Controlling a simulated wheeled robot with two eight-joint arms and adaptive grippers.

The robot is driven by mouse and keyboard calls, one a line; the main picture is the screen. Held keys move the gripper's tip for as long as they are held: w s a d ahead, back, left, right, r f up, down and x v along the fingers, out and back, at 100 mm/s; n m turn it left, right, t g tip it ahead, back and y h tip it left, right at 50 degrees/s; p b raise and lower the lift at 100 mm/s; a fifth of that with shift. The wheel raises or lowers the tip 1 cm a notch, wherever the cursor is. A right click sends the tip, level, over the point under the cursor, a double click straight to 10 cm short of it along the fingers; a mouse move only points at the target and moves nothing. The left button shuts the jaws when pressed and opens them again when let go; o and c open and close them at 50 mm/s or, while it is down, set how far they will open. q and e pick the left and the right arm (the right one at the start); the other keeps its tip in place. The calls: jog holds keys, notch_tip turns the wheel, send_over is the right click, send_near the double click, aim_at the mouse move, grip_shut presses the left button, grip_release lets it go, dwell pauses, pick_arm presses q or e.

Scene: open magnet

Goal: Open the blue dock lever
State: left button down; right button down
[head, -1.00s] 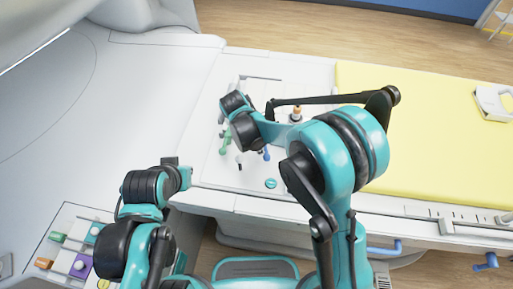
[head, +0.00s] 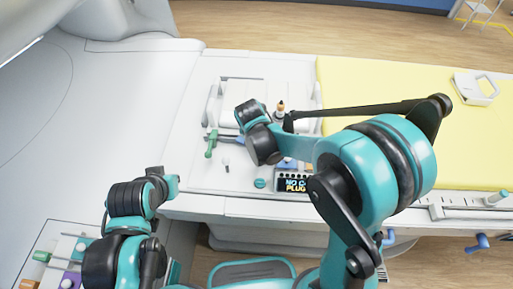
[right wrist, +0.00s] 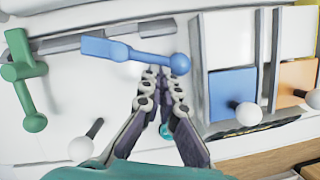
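In the right wrist view the blue dock lever (right wrist: 135,53) lies nearly level, with its round ball end at the right. My right gripper (right wrist: 158,76) has its two fingers drawn together, with only a narrow gap between the tips. The tips are right at the lower edge of the blue lever, left of the ball; I cannot tell whether they touch it. Nothing shows between the fingers. In the head view my right wrist hides this gripper, and a bit of blue (head: 229,138) shows beside the wrist. My left arm is at the lower left; its fingers do not show.
A green lever (right wrist: 24,83) hangs at the left of the blue one. A white-knobbed pin (right wrist: 84,146) stands below. Blue (right wrist: 232,92) and orange (right wrist: 297,80) panels with white knobs lie to the right. A yellow pad (head: 460,130) covers the table's right part.

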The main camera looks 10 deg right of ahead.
pick_arm(q)
jog(key=shift+f, duration=0.15)
pick_arm(e)
jog(key=shift+w+d, duration=0.45)
jog(key=shift+d, duration=0.15)
jog(key=shift+w, duration=0.15)
